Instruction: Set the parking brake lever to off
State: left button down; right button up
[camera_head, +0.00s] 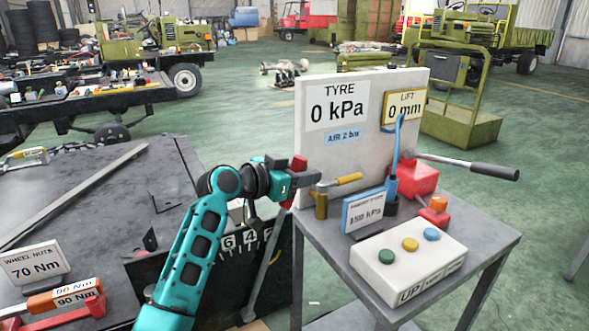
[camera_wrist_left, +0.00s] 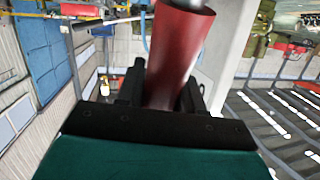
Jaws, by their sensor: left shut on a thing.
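A red cylindrical grip (camera_head: 299,163), which looks like the handle of the parking brake lever, stands at the left edge of the grey instrument table. My left gripper (camera_head: 294,179) is around it and shut on it. Red shows above and below the fingers. In the left wrist view the red grip (camera_wrist_left: 176,58) lies between the two dark fingers, with a grey rod end at its top. In the head view a grey bar (camera_head: 265,262) slants down to the lower left below the grip. Where they join is hard to see. No off marking is readable. My right gripper is not in view.
Close right of the gripper is a brass valve with a yellow handle (camera_head: 338,183). Behind it stands the white TYRE panel (camera_head: 317,150). A button box (camera_head: 397,268) and red pump (camera_head: 416,178) are further right. A dark bench (camera_head: 90,210) fills the left.

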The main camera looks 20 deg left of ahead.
pick_arm(q)
jog(key=shift+d, duration=0.1)
jog(key=c, duration=1.1)
grip_release()
jog(key=shift+c, duration=0.2)
jog(key=shift+o, duration=0.8)
jog(key=shift+w+d+f, duration=0.1)
jog(key=shift+w, duration=0.1)
jog(key=shift+o, duration=0.9)
jog(key=v, duration=1.3)
